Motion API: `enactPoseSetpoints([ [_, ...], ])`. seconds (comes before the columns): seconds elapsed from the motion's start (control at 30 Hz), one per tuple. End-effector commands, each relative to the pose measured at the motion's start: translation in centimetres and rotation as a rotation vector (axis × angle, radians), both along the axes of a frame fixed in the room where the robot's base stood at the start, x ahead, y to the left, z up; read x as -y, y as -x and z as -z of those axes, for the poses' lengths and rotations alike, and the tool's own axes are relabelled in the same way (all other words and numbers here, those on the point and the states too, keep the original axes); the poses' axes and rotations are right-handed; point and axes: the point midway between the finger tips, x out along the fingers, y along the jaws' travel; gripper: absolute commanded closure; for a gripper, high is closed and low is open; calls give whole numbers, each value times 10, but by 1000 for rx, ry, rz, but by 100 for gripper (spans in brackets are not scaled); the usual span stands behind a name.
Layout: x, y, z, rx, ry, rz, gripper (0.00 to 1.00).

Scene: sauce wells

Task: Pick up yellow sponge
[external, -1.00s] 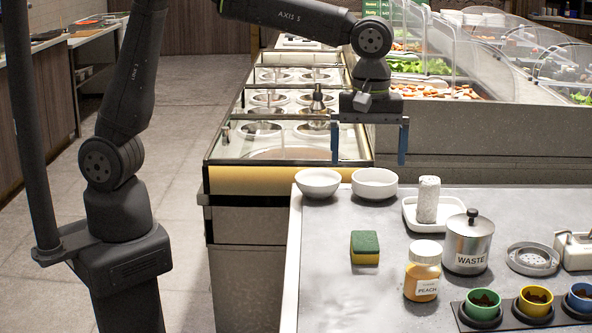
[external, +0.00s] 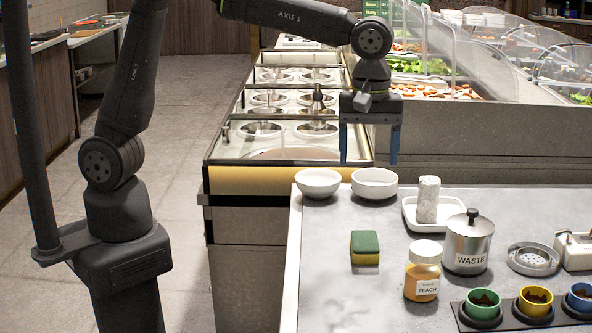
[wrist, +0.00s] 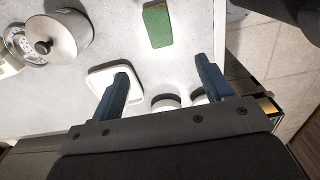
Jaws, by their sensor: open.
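The yellow sponge (external: 365,248) with a green top lies flat on the grey counter, left of the peach jar. In the wrist view its green top (wrist: 158,26) shows near the top edge, ahead of the fingers and between them from side to side. My gripper (external: 370,160) is open and empty, with two blue fingers pointing down. It hangs above the back edge of the counter, over the white bowls and behind the sponge.
Two white bowls (external: 318,183) stand at the back left of the counter. A white tray (external: 411,222) holds a white roll (external: 428,199). A WASTE pot (external: 468,244) and the peach jar (external: 423,271) stand right of the sponge. Counter around the sponge's left and front is clear.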

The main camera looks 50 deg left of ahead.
Motion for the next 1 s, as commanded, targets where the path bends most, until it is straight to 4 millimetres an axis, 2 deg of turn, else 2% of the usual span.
enactPoseSetpoints([
  [0.17,-1,-1,2,-6,-1,0,27],
  [0.23,-5,-4,9,-37,-5,0,27],
  [0.37,-22,-15,37,-193,5,7,27],
  [0.47,-41,-26,65,-377,64,16,27],
  [0.6,-66,-44,95,-617,243,23,27],
  [0.7,-81,-61,108,-738,416,19,27],
  [0.9,-104,-92,119,-829,724,3,27],
  [1.0,-110,-101,120,-833,805,-1,27],
])
